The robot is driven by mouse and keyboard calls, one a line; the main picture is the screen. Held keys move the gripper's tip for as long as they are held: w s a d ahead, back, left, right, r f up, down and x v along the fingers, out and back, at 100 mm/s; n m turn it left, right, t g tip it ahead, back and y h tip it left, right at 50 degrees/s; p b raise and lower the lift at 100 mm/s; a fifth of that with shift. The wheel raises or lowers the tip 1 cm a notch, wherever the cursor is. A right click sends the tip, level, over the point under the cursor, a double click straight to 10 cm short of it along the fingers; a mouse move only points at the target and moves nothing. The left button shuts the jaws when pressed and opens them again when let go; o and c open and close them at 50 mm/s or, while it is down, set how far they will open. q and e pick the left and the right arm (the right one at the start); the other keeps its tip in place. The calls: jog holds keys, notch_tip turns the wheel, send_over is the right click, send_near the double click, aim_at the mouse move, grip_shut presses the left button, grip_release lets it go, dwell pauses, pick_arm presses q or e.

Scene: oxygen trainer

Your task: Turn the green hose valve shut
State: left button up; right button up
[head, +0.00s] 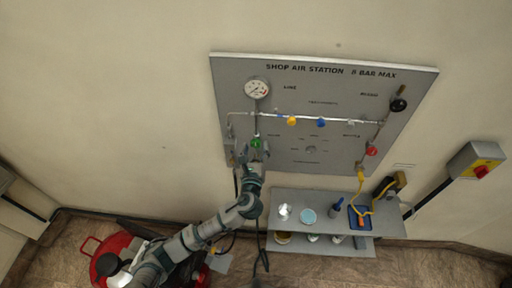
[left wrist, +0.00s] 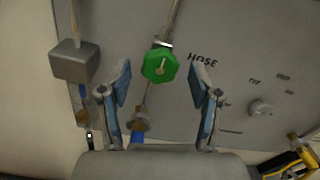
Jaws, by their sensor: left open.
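The green hose valve (head: 256,142) is a small green knob on the left part of the grey air station panel (head: 310,77). In the left wrist view the green valve (left wrist: 160,66) is a faceted knob with a pale pointer mark, on a thin pipe beside the word HOSE. My left gripper (head: 253,155) is just below the valve in the head view. In the left wrist view my left gripper (left wrist: 167,88) is open, with one finger on each side of the valve's line and the knob beyond the tips, apart from both. My right gripper is not in view.
A gauge (head: 257,88) sits above the valve. Yellow (head: 291,121), blue (head: 321,122) and red (head: 372,151) knobs lie to the right. A grey box (left wrist: 75,62) is left of the valve. A shelf (head: 340,197) with small items stands below the panel.

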pick_arm(q)
jog(key=s+a, duration=0.1)
jog(key=s, duration=1)
jog(key=shift+f, duration=0.1)
